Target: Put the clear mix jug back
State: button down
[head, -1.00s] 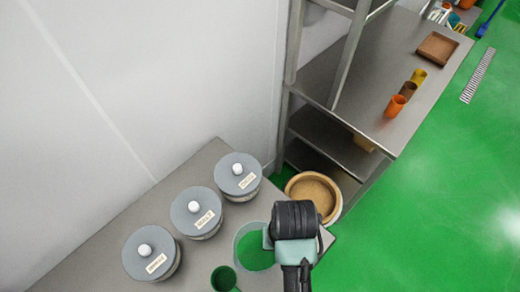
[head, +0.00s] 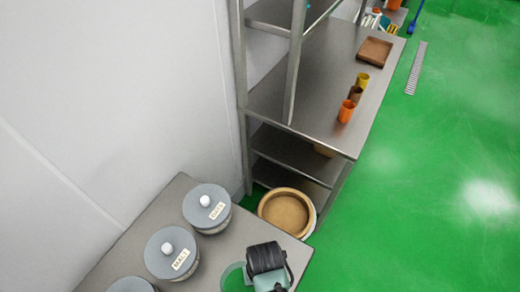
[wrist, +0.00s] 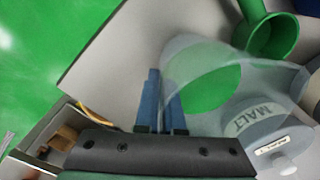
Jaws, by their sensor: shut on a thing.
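The clear mix jug (wrist: 180,62) is see-through, with a green area showing inside it. In the head view the jug (head: 230,279) is at the bottom edge, partly cut off. My gripper (head: 266,270) is beside it, covering its right side. In the wrist view my gripper's blue fingers (wrist: 161,100) are shut on the jug's near side. The exact grip point is hard to make out. The jug is over or on the grey worktop (head: 140,232); I cannot tell whether its base touches.
Several grey-lidded jars, including one marked MALT (head: 172,252), stand left of the jug. A green cup (wrist: 272,36) is close to it in the wrist view. A round wooden-topped tub (head: 286,211) stands beyond the worktop, and a steel shelf table (head: 318,85) holds cups and a tray.

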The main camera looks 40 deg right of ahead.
jog(key=shift+f, duration=0.15)
jog(key=c, duration=1)
grip_release()
jog(key=r, duration=1.2)
jog(key=shift+s+d+r, duration=0.15)
jog(key=shift+d+r, duration=0.05)
jog(key=shift+d, duration=0.05)
